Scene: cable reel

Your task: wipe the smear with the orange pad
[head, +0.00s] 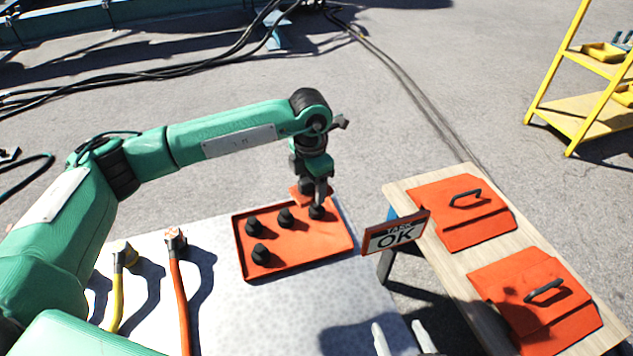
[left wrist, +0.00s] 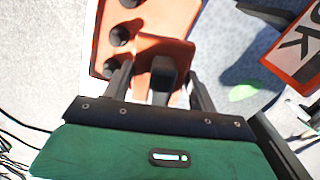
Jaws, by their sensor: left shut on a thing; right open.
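My left gripper (head: 318,190) is over the far right corner of the orange tray (head: 290,270). In the left wrist view it (left wrist: 160,85) is shut on the dark handle of the orange pad (left wrist: 172,48). The pad shows only partly in the head view (head: 298,192), behind the gripper; I cannot tell whether it touches anything below. A pale green patch (left wrist: 242,92), likely the smear, lies right of the pad in the left wrist view; I cannot make it out in the head view. My right gripper (head: 405,342) is open and empty at the bottom edge, with only its pale fingertips showing.
Several black knobs (head: 260,255) stand in the tray. A yellow cable (head: 117,290) and an orange cable (head: 180,300) lie to the left. An OK sign (head: 396,235) stands at the table's right edge. A wooden bench (head: 460,257) with orange handled cases is beyond. The table's front middle is clear.

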